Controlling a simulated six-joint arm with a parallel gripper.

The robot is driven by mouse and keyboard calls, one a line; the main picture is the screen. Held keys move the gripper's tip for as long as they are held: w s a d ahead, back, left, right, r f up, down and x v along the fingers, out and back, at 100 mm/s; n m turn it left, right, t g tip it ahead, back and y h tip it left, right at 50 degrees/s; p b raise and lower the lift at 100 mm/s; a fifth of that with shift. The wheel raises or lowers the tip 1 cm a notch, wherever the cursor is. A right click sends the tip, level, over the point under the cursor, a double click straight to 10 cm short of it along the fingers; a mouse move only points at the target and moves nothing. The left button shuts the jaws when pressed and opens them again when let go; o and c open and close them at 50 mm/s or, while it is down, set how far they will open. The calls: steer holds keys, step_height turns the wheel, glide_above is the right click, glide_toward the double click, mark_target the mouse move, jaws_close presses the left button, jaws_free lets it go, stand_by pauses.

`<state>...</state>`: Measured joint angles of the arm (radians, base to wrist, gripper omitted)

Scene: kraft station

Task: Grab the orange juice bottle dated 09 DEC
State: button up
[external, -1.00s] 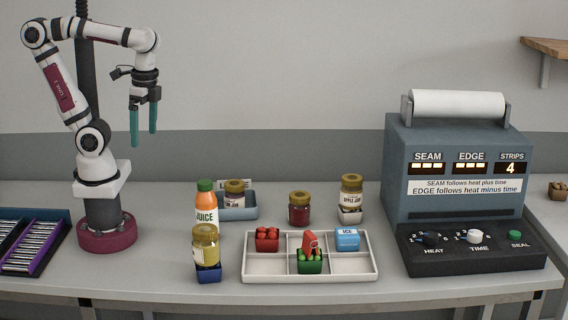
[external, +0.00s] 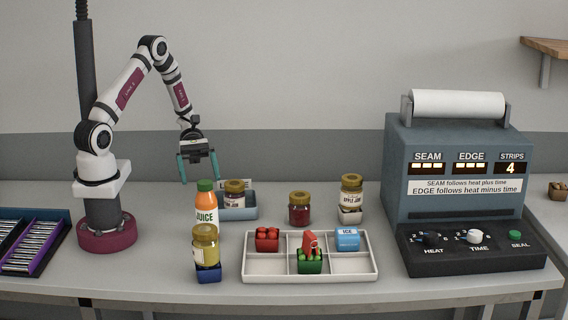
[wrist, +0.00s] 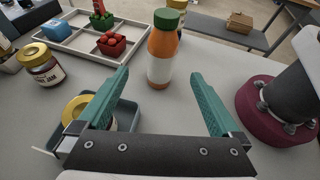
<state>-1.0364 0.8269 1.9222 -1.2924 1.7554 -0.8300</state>
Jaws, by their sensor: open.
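The orange juice bottle (external: 205,204) has a green cap and a white label reading JUICE. It stands upright on the table, left of the middle; no date is readable on it. In the wrist view the bottle (wrist: 163,52) stands beyond and between the fingers, with a plain white band facing me. My gripper (external: 199,181) is open and empty, just above and behind the bottle in the external view. Its two teal fingers (wrist: 160,90) are spread wide in the wrist view and do not appear to touch the bottle.
A gold-lidded jar (external: 205,242) on a blue block stands in front of the bottle. A jar (external: 234,194) sits in a blue-grey bin (external: 250,209) right behind it. A dark red jar (external: 299,210) stands farther right.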

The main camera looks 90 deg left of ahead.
mark_target(209, 217)
steer(key=x, duration=1.5)
steer(key=shift+d, duration=0.45)
jaws_close()
